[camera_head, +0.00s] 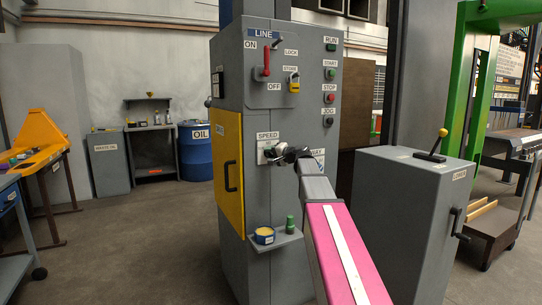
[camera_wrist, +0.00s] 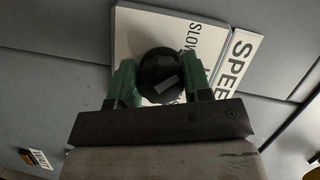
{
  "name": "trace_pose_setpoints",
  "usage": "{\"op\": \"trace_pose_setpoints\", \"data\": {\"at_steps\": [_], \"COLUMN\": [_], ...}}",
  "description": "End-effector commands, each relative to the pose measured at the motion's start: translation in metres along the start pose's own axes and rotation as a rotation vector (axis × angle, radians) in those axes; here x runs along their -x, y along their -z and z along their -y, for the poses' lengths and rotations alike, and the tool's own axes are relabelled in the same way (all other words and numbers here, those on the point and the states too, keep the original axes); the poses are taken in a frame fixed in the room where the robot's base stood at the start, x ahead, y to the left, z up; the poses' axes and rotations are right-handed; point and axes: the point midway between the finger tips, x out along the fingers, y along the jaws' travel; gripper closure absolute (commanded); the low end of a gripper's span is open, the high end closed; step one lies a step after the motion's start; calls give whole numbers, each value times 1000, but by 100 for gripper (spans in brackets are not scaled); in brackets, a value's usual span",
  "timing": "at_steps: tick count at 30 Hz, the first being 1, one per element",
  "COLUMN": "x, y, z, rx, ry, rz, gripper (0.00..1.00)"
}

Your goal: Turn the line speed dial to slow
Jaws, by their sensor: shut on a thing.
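The line speed dial is a round black knob (camera_wrist: 160,66) on a white plate in the wrist view, with a small grey mark on its face. The word SLOW (camera_wrist: 192,38) is printed on the plate beside the knob, and a SPEED label (camera_wrist: 238,58) is along the plate's edge. My gripper (camera_wrist: 162,80) has its green fingers on either side of the knob, shut on it. In the head view, my gripper (camera_head: 290,155) is at the plate (camera_head: 264,151) under the SPEED label and hides the knob. I cannot tell which setting the mark points to.
The grey cabinet (camera_head: 297,105) also carries a red lever (camera_head: 266,62), a yellow padlock (camera_head: 294,83) and a column of buttons. A small shelf (camera_head: 285,240) with a tin and a green bottle juts out below. A grey lever box (camera_head: 410,200) stands right of my arm.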

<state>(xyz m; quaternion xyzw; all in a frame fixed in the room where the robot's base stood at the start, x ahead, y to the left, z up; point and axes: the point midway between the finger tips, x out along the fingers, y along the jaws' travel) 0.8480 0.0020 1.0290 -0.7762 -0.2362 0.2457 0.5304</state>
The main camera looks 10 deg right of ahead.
Motion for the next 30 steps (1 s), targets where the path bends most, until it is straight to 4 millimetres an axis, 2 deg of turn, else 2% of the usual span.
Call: {"op": "trace_pose_setpoints", "data": {"at_steps": [12,30], "x": [0,0], "y": [0,-1], "z": [-1,-2], "rx": [201,238], "ry": [-85,-100], "rz": [1,1], "gripper": [79,79]}}
